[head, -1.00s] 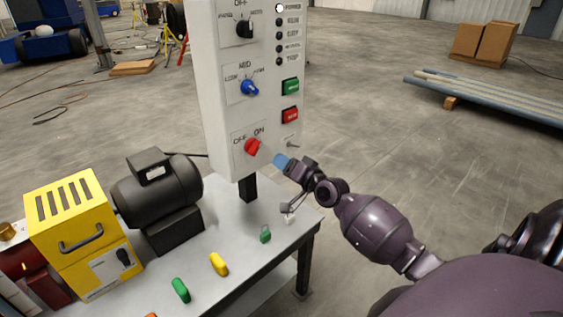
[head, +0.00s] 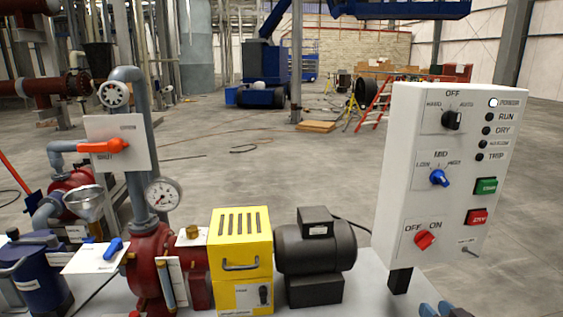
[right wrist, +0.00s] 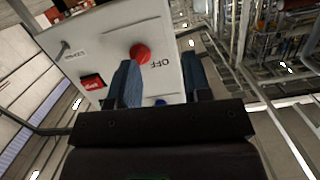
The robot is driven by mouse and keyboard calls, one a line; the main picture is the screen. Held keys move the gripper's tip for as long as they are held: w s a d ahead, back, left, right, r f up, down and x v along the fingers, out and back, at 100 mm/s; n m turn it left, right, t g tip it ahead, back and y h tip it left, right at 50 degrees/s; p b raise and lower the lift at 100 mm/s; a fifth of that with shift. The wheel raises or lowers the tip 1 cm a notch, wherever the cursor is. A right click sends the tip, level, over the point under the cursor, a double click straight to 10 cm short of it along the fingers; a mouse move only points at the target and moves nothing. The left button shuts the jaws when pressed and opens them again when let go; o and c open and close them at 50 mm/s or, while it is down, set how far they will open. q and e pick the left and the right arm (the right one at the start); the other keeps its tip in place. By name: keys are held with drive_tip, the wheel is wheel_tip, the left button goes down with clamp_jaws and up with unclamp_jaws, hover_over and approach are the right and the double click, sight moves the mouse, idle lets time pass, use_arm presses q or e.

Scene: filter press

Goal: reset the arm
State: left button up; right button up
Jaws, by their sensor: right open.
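My right gripper (head: 437,309) shows only as blue fingertips at the bottom edge of the head view, below the white control panel (head: 400,170). In the right wrist view its two blue fingers (right wrist: 162,85) stand apart with nothing held between them. Beyond them is the panel with its red OFF/ON knob (right wrist: 140,53), apart from the fingers. In the head view the red knob (head: 424,240) sits low on the panel face. Most of the right arm is out of the head view. My left gripper is in neither view.
The panel stands on a grey bench with a black motor (head: 315,250) and a yellow box (head: 242,255). Left of these are red and grey pipework, a pressure gauge (head: 163,194) and an orange lever (head: 104,146). The floor behind is largely open.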

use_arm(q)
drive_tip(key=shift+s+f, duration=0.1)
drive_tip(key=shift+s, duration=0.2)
use_arm(e)
drive_tip(key=s+a+f+g, duration=0.1)
drive_tip(key=s+a+f, duration=0.2)
drive_tip(key=s+f, duration=0.2)
drive_tip(key=s+a+f+g+h, duration=0.1)
drive_tip(key=s+f, duration=0.4)
drive_tip(key=s, duration=0.5)
drive_tip(key=s+a+f+n+g, duration=0.1)
drive_tip(key=s+a+f+g, duration=0.1)
drive_tip(key=s+a+f, duration=0.3)
drive_tip(key=s+a, duration=0.1)
drive_tip(key=s, duration=0.2)
drive_tip(key=shift+s+f+g+h, duration=0.3)
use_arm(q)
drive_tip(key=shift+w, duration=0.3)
use_arm(e)
drive_tip(key=shift+a, duration=0.1)
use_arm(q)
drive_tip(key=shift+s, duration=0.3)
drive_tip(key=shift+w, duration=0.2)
use_arm(e)
drive_tip(key=shift+w+r, duration=0.1)
